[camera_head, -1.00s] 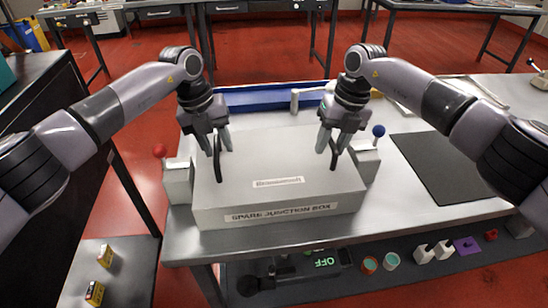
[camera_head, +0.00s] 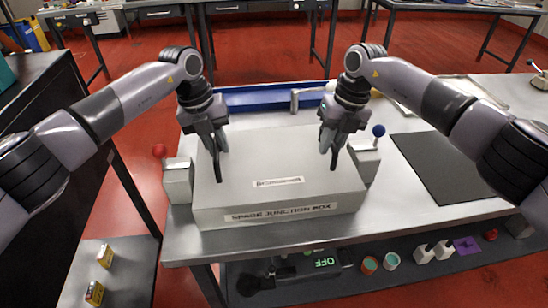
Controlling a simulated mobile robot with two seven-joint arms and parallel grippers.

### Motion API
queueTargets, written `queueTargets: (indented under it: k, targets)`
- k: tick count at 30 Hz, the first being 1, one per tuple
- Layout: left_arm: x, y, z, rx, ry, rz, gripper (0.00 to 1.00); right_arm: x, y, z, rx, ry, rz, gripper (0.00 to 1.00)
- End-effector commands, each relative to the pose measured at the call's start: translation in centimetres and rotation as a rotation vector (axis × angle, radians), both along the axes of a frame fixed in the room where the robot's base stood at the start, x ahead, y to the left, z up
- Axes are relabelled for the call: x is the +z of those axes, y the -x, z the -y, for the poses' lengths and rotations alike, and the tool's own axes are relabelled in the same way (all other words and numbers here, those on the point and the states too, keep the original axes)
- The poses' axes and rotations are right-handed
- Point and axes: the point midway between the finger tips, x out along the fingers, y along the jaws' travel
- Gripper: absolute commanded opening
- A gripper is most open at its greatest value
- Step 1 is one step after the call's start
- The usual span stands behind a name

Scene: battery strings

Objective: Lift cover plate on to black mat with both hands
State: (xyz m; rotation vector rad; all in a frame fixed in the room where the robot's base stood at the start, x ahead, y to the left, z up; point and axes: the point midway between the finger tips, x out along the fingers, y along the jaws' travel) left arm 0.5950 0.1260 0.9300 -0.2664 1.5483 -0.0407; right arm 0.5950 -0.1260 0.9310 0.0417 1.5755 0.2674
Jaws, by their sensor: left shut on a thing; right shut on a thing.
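The light grey cover plate (camera_head: 275,150) lies flat on top of the box marked SPARE JUNCTION BOX (camera_head: 281,213). It has a small label near its front and two upright black handles, a left handle (camera_head: 219,172) and a right handle (camera_head: 334,162). My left gripper (camera_head: 218,145) is shut on the left handle. My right gripper (camera_head: 334,145) is shut on the right handle. The fingers partly hide the upper handles. No gap shows between plate and box. The black mat (camera_head: 445,165) lies bare on the table to the right.
A grey block with a red knob (camera_head: 160,151) stands left of the box, and one with a blue knob (camera_head: 378,131) stands right, between box and mat. A blue tray (camera_head: 262,99) lies behind. The metal table's (camera_head: 400,215) front right is clear.

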Motion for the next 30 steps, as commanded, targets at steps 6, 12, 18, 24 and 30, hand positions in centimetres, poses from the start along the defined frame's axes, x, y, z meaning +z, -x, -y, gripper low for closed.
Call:
queueTargets:
  k: [6,12,18,24,30]
  targets:
    - [0.06,0.00,-0.02,0.001,0.000,-0.001,0.00,0.09,-0.03,0.02,0.000,0.000,0.001,0.00]
    - [0.05,-0.01,-0.03,0.001,0.000,0.000,0.00,0.11,-0.04,0.03,-0.001,0.000,0.001,0.00]
    - [0.06,-0.01,-0.03,0.001,0.000,0.000,0.00,0.11,-0.05,0.04,-0.001,0.000,0.002,0.00]
    - [0.07,0.00,-0.04,0.001,0.000,0.000,0.00,0.12,-0.06,0.04,-0.001,0.000,0.002,0.00]
    - [0.60,-0.13,0.07,0.000,0.004,0.006,0.00,0.64,-0.16,-0.06,-0.001,-0.005,0.007,0.00]
